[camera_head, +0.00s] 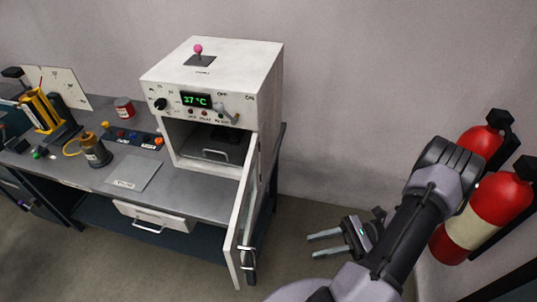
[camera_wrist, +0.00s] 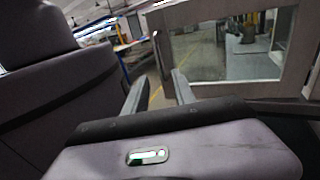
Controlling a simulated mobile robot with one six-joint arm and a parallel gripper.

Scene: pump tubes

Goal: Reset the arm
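My gripper (camera_head: 324,245) is at the lower middle right in the head view, to the right of the oven's open door and apart from it. Its two fingers are spread with nothing between them. In the wrist view the fingers (camera_wrist: 159,88) also stand apart and empty. My arm comes from the lower right and bends over at the right side. Behind the fingers in the wrist view is a framed glass panel (camera_wrist: 228,50), which looks like the oven door.
A white oven (camera_head: 215,85) reading 37 °C stands on the grey workbench (camera_head: 185,195). Its door (camera_head: 245,220) hangs open toward the front. Two red fire extinguishers (camera_head: 502,200) stand close beside my arm at right. Bare floor lies between door and arm.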

